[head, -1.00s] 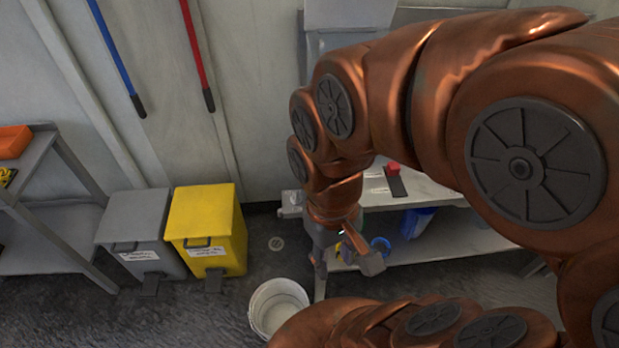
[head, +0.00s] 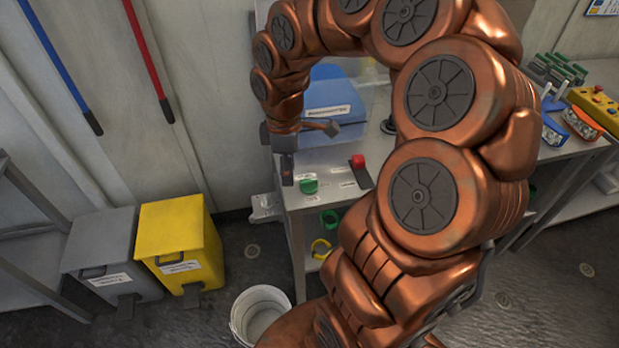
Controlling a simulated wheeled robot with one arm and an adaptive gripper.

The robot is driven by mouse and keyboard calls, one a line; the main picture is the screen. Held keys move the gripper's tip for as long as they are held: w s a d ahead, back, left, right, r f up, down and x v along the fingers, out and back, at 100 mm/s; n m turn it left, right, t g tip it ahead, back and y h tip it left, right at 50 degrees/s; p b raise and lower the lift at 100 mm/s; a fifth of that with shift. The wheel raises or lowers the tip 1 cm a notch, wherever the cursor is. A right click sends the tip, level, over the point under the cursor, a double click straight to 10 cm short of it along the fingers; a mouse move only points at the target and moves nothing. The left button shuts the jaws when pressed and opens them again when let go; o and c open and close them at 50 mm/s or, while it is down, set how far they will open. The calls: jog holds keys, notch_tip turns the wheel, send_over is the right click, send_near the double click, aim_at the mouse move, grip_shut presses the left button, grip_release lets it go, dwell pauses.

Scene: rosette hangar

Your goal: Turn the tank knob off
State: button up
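A green knob (head: 309,186) sits near the front left corner of the grey workbench (head: 335,197). A red knob or switch (head: 358,161) on a dark base stands to its right. White labels lie beside them, too small to read, so I cannot tell which is the tank knob. My gripper (head: 309,152) is above the bench's left end, just above and behind the green knob in the picture. Its fingers are spread wide, one pointing down and one to the right. It looks empty and apart from the green knob.
A blue box (head: 336,103) stands on the bench behind my gripper. A yellow bin (head: 181,243), a grey bin (head: 112,258) and a white bucket (head: 260,311) stand on the floor. A yellow control box (head: 597,104) is at the far right. My arm hides the bench's middle.

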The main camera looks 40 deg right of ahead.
aim_at(309, 180)
jog(key=w+d+f, duration=0.1)
jog(key=d, duration=0.2)
jog(key=w+d+f+n, duration=0.1)
jog(key=d+f, duration=0.1)
jog(key=d, duration=0.1)
jog(key=w+d+f+n, duration=0.1)
jog(key=w+d+f, duration=0.1)
jog(key=d, duration=0.1)
jog(key=shift+w+d+f, duration=0.1)
jog(key=shift+f, duration=0.1)
jog(key=shift+d+f+p, duration=0.1)
jog(key=shift+f+p, duration=1.05)
jog(key=shift+f, duration=2.75)
jog(key=shift+c, duration=0.3)
grip_shut()
jog(key=shift+d, duration=0.1)
jog(key=shift+f, duration=0.1)
